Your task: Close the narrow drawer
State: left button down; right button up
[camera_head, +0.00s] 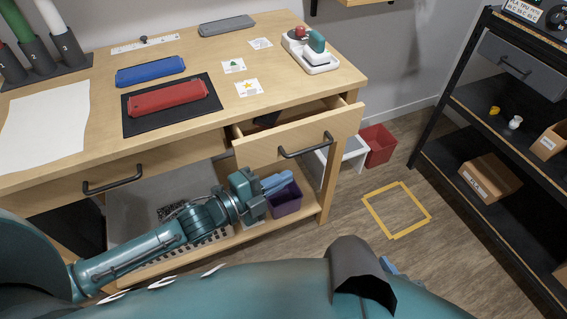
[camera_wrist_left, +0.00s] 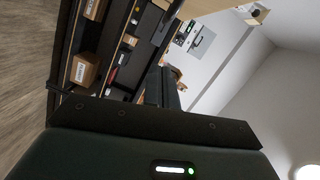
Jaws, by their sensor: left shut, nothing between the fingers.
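The narrow drawer (camera_head: 330,123) is at the right end of the wooden desk in the head view. It is pulled out, with its inside partly visible and a dark item in it. Its black bar handle (camera_head: 305,151) is on the front. My left gripper (camera_head: 277,184) is shut and empty. It appears just below the drawer front, left of and below the handle, with a visible gap to the handle. My right gripper cannot be made out.
The wide drawer (camera_head: 75,179) to the left looks shut. A purple bin (camera_head: 287,203) sits on the low shelf behind my left gripper. A red bin (camera_head: 379,146) stands on the floor. A black shelf unit (camera_head: 437,129) is at right. Floor inside the yellow square (camera_head: 397,209) is clear.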

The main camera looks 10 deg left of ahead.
aim_at(276, 152)
pick_arm(q)
jog(key=w, duration=0.2)
jog(key=w+f, duration=0.1)
jog(key=w, duration=0.2)
jog(key=shift+w+a+f, duration=0.1)
jog(key=shift+a+f, duration=0.05)
jog(key=w+a+b, duration=0.1)
jog(key=w, duration=0.1)
jog(key=w+a, duration=0.2)
jog(key=shift+b, duration=0.4)
jog(key=shift+s+d, duration=0.1)
jog(key=shift+s, duration=0.05)
jog(key=shift+d, duration=0.1)
